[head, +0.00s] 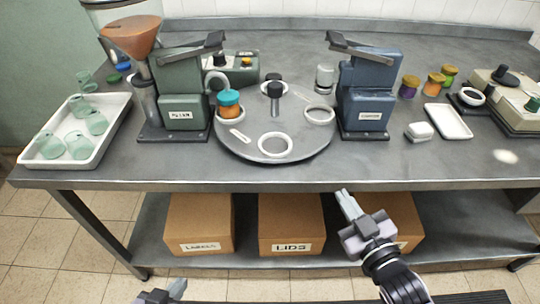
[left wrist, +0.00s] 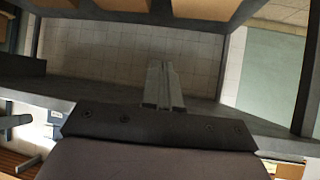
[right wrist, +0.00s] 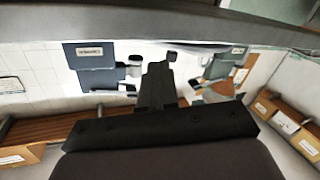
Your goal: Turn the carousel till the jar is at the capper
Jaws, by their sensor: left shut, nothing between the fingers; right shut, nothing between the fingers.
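The round grey carousel (head: 300,147) stands mid-table with several white ring seats and a black-topped centre post (head: 275,92). The jar (head: 230,105), orange with a teal lid, is upright in the left seat beside the green machine (head: 183,85). The blue machine (head: 368,85), its label too small to read surely, stands right of the carousel, next to an empty ring (head: 320,114). The front ring (head: 275,146) is also empty. My right gripper (head: 343,198) is shut and empty, by the table's front edge. My left gripper (head: 176,287) is shut and empty, low at the bottom edge.
A white tray (head: 31,151) of greenish glasses is at left. Small coloured jars, a white dish (head: 462,133) and a beige machine are at right. Boxes, one marked LIDS (head: 290,215), sit on the lower shelf. The table front (head: 240,175) is clear.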

